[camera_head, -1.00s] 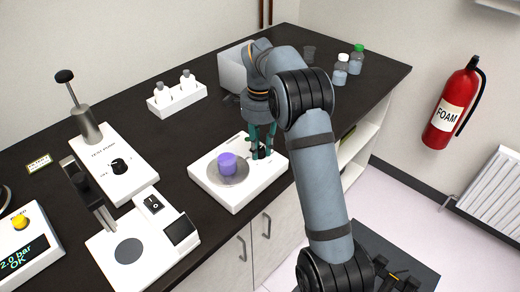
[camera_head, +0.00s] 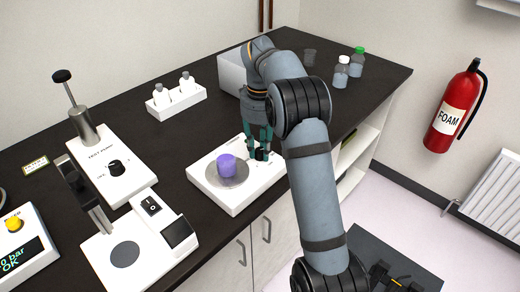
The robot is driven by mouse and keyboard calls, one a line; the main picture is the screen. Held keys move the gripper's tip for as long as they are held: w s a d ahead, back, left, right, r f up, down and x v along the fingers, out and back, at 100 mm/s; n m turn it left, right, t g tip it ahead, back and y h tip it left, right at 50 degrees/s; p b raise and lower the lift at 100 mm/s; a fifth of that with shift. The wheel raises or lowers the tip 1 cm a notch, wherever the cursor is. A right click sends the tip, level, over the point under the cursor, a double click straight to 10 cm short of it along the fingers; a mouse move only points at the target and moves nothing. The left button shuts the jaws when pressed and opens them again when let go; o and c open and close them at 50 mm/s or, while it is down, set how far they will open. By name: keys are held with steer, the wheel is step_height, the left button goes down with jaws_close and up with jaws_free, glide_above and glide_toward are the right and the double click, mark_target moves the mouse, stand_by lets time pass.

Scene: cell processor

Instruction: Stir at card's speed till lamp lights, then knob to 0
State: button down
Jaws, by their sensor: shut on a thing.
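The white stirrer (camera_head: 238,193) stands near the front edge of the dark bench. A purple vessel (camera_head: 227,166) sits on its round grey plate (camera_head: 212,178). My gripper (camera_head: 260,152) points down at the right rear of the stirrer, its teal fingers shut on a black knob (camera_head: 264,155) there. The fingers partly cover the knob, and its setting cannot be read. A small cream card (camera_head: 35,165) lies at the far left of the bench; its writing is too small to read. I cannot make out a lit lamp on the stirrer.
Left of the stirrer are a white device with a post and switch (camera_head: 150,205), a test pump (camera_head: 112,150) and a pressure display (camera_head: 22,255). Behind stand a rack of small bottles (camera_head: 176,104), a pale box (camera_head: 232,72) and two clear bottles (camera_head: 341,72).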

mark_target(260, 150)
steer(key=shift+d, duration=0.1)
stand_by(0.4)
steer(key=c, duration=1.5)
jaws_free()
steer(key=shift+o, duration=0.2)
steer(key=shift+r, duration=3.75)
step_height(260, 150, down, 8)
steer(key=shift+r, duration=0.15)
steer(key=shift+r+n, duration=0.1)
steer(key=shift+n, duration=0.3)
